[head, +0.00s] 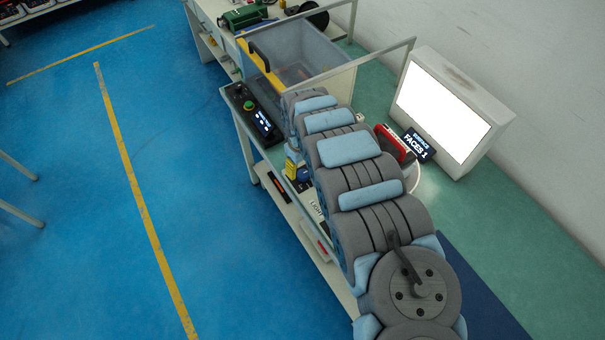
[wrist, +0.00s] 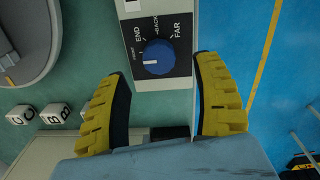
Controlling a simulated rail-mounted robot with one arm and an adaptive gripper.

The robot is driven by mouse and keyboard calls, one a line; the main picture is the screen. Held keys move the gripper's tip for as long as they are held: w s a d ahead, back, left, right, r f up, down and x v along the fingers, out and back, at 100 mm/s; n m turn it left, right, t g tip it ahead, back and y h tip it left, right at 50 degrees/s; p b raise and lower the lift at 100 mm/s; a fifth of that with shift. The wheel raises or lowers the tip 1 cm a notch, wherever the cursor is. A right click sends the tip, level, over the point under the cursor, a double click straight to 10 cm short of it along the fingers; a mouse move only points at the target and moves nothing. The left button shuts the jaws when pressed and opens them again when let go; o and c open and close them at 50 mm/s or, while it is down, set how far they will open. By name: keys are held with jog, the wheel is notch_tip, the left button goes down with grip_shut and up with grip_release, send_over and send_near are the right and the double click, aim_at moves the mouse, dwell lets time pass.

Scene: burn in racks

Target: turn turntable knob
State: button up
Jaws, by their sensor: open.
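The blue knob (wrist: 158,57) is on a dark panel (wrist: 178,40) with white words around it, including END, BACK and FAR. A white pointer mark shows on the knob. In the wrist view my gripper (wrist: 163,70) is open, with one yellow-padded finger to the lower left of the knob and one to the lower right. No contact with the knob shows. In the head view the yellow finger pads (head: 291,170) show beside the bench edge, partly behind my arm, and I cannot make out the knob there. A grey rounded platform (wrist: 25,45), possibly the turntable, is at upper left.
White letter cubes (wrist: 55,113) lie left of my gripper. A control box (head: 252,113) with a green button and screen sits at the bench's left edge. A clear-walled bin (head: 315,50) and a bright light panel (head: 445,110) stand behind. Blue floor lies open to the left.

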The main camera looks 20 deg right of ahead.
aim_at(303, 174)
jog(key=shift+f, duration=1.85)
jog(key=shift+d+f, duration=0.1)
jog(key=shift+f, duration=0.45)
grip_shut()
